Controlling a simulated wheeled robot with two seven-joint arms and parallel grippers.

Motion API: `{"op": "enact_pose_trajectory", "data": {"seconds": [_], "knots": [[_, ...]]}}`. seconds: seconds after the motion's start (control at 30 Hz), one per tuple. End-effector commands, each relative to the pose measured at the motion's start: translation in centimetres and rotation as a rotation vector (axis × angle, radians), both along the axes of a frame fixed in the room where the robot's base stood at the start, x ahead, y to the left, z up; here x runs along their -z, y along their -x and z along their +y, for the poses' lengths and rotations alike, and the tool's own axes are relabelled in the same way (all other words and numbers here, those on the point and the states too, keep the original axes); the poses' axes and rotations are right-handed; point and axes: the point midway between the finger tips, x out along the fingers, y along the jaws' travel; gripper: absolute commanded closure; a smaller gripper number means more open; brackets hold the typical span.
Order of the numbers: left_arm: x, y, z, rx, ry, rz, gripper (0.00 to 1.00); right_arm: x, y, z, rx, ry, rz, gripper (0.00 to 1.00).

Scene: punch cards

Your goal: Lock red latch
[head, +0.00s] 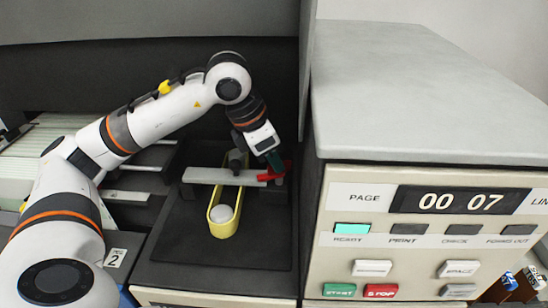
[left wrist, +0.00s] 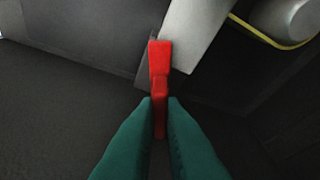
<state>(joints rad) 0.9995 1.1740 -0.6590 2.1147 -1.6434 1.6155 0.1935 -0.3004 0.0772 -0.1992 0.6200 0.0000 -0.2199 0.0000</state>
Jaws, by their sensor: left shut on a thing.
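The red latch (head: 271,174) sits at the right end of a light grey bar (head: 222,177) in the recessed bay. In the left wrist view the red latch (left wrist: 159,62) stands upright in the picture, with its wider head beside the end of the grey bar (left wrist: 190,40). My left gripper (head: 277,165) is at the latch. In the left wrist view its green fingers (left wrist: 160,112) are shut on the narrow lower part of the latch. My right gripper is not in view.
A yellow-rimmed oblong holder (head: 226,231) with a white rounded piece (head: 221,214) passes under the bar. A tall cabinet with a PAGE panel (head: 432,208) stands close to the right. The dark bay floor (head: 262,245) in front is clear.

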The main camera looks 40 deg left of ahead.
Motion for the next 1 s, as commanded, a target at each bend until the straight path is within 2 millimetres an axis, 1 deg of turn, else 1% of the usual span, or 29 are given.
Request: {"op": "enact_pose_trajectory", "data": {"seconds": [0.07, 0.2, 0.4, 0.53, 0.8, 0.83, 0.9, 0.97, 1.0], "knots": [[0.2, -0.1, 0.1, 0.037, 0.000, 0.000, 1.00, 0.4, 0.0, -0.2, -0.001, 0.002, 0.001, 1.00], [0.2, -0.2, 0.2, 0.172, 0.002, -0.001, 1.00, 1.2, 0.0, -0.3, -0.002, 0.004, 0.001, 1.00], [0.0, -0.4, 0.3, 0.352, 0.001, -0.001, 1.00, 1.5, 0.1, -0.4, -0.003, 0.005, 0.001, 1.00], [0.0, -0.4, 0.3, 0.401, 0.001, -0.002, 1.00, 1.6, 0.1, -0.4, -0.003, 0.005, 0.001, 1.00], [-0.1, -0.4, 0.3, 0.406, 0.001, -0.003, 1.00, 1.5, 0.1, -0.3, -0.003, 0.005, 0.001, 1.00], [-0.1, -0.4, 0.3, 0.406, 0.001, -0.003, 0.89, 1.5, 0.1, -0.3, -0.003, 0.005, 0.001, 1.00], [-0.1, -0.4, 0.3, 0.406, 0.000, -0.003, 0.78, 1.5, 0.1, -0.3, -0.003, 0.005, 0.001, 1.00], [-0.1, -0.4, 0.3, 0.405, 0.000, -0.002, 0.69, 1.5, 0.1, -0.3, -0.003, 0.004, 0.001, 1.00], [-0.1, -0.4, 0.3, 0.405, 0.000, -0.002, 0.69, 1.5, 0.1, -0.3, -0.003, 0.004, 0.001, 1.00]]}}
